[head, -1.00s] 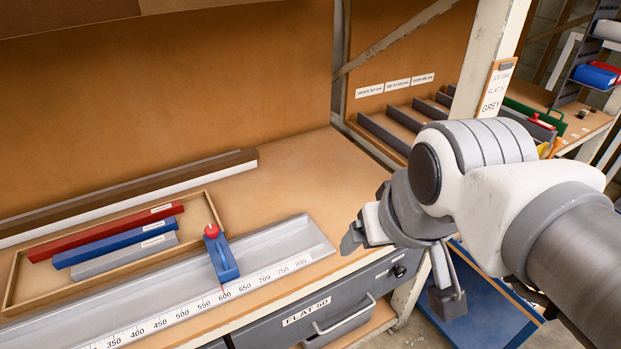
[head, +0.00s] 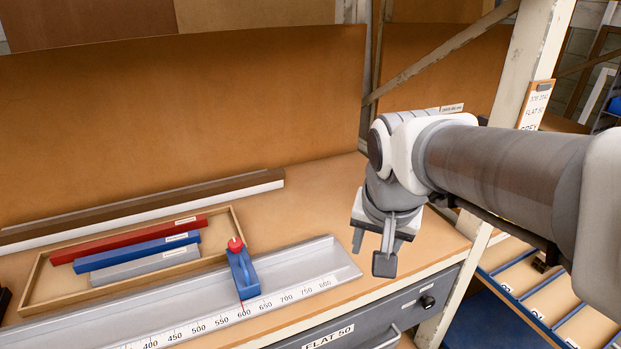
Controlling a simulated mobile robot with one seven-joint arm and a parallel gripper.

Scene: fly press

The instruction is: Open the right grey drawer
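The grey drawer (head: 368,322), labelled FLAT 50, is set under the bench's front edge at the bottom of the head view. It looks shut, but its lower part is cut off by the frame. A pale bar handle (head: 389,342) shows partly at the bottom edge, and a round black knob (head: 427,301) sits at the right end of the front. No second drawer is clearly visible. My gripper (head: 371,253) hangs above the bench's right front part, fingers pointing down and apart, with nothing between them. It is above the drawer and not touching the handle.
The bench top (head: 330,205) holds a measuring rail (head: 300,270) with a blue stop (head: 242,270), and a wooden tray (head: 45,290) with red, blue and grey bars. A white post (head: 530,70) stands right. A divided rack (head: 540,290) is lower right.

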